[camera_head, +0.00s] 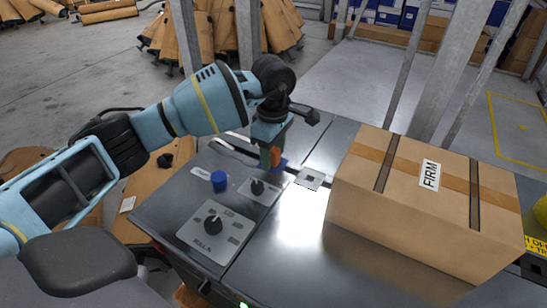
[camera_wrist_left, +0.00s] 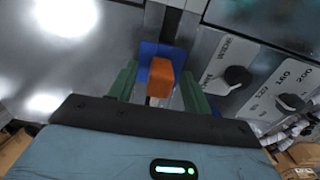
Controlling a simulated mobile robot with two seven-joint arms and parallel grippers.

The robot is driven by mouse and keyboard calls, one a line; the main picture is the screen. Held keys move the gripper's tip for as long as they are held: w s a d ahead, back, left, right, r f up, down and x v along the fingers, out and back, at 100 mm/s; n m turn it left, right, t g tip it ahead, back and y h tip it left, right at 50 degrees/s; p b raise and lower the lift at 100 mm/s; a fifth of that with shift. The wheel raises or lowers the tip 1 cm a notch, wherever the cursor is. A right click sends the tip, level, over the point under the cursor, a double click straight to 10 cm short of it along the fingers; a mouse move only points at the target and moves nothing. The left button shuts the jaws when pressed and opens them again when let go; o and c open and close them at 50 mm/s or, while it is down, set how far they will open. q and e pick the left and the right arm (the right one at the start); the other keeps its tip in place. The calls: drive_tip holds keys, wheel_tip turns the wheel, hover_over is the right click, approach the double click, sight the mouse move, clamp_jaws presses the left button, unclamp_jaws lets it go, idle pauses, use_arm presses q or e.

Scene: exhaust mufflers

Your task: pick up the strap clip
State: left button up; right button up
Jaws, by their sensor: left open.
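An orange block (camera_wrist_left: 160,78), which looks like the strap clip, stands on a blue base (camera_wrist_left: 152,52) on the metal table. In the wrist view it lies between the two green fingers of my left gripper (camera_wrist_left: 158,88), which is open, with a gap visible on each side. In the head view the left gripper (camera_head: 270,154) points down over the orange block (camera_head: 276,157), and the fingers partly hide it. My right gripper is not in view.
A taped cardboard box (camera_head: 392,201) marked FIRM stands on the table to the right. A blue cap (camera_head: 219,181) and panels with black knobs (camera_head: 213,224) lie left of and nearer than the gripper. A dark strap runs along the table past the blue base. Metal posts rise behind.

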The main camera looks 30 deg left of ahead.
use_arm(q)
drive_tip(key=shift+f, duration=0.35)
drive_tip(key=c, duration=1)
drive_tip(key=shift+r, duration=0.1)
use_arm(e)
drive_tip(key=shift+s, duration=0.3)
use_arm(q)
drive_tip(key=shift+r, duration=0.55)
wheel_tip(320, 180, up, 2)
drive_tip(key=shift+r+p, duration=0.25)
drive_tip(key=shift+p, duration=0.1)
drive_tip(key=s+d, duration=0.2)
drive_tip(key=s, duration=0.2)
drive_tip(key=s+d+r+p, duration=0.1)
drive_tip(key=s+d, duration=0.2)
drive_tip(key=s, duration=0.1)
drive_tip(key=s+d, duration=0.2)
drive_tip(key=s, duration=0.2)
drive_tip(key=shift+s+d+r+p, duration=0.15)
drive_tip(key=shift+s+p, duration=0.2)
drive_tip(key=shift+p, duration=0.05)
drive_tip(key=shift+s+d, duration=0.35)
drive_tip(key=shift+s, duration=0.25)
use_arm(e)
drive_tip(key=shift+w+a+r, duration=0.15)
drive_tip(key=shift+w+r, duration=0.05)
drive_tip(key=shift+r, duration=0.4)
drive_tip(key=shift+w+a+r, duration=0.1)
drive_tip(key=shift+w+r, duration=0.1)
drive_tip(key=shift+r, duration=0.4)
